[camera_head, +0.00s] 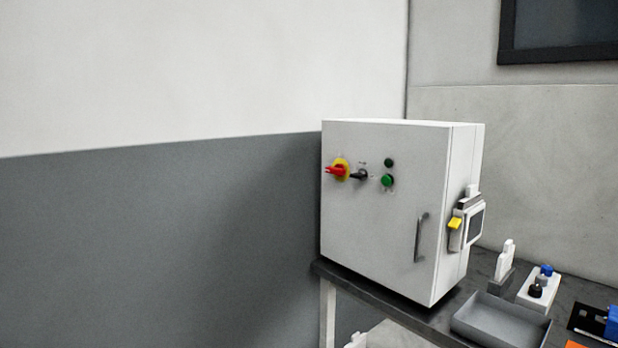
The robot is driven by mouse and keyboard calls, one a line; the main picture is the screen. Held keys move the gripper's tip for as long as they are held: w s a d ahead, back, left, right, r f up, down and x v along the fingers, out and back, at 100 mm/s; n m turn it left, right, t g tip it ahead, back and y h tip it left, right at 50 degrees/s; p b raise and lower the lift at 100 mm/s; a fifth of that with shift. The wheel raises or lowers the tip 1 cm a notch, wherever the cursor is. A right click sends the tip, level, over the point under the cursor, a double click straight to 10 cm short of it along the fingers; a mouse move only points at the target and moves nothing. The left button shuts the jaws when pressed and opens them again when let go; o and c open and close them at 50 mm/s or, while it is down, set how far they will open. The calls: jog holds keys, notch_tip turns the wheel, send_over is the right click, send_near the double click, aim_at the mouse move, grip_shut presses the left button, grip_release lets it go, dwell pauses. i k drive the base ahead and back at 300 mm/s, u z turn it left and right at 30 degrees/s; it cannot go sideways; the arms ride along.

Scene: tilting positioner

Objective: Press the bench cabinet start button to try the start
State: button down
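The bench cabinet (375,235) is a white box standing on a dark bench, its door facing me. On the door, a green button (387,181) sits below a smaller dark green round element (389,162). The labels beside them are too small to read. Left of them are a red rotary handle on a yellow plate (338,170) and a black selector knob (360,175). A grey vertical door handle (421,237) is at the lower right, and the door looks shut. My gripper is not in view.
A small panel with a yellow part (455,223) is fixed to the cabinet's right side. On the bench top (400,306) are a grey tray (497,318) and a white box with blue and dark knobs (538,289). The space left of the cabinet is clear.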

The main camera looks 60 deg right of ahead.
aim_at(385, 180)
jog(key=z, duration=0.7)
jog(key=i, duration=0.85)
jog(key=z, duration=1.45)
jog(key=i, duration=0.35)
jog(key=z, duration=0.2)
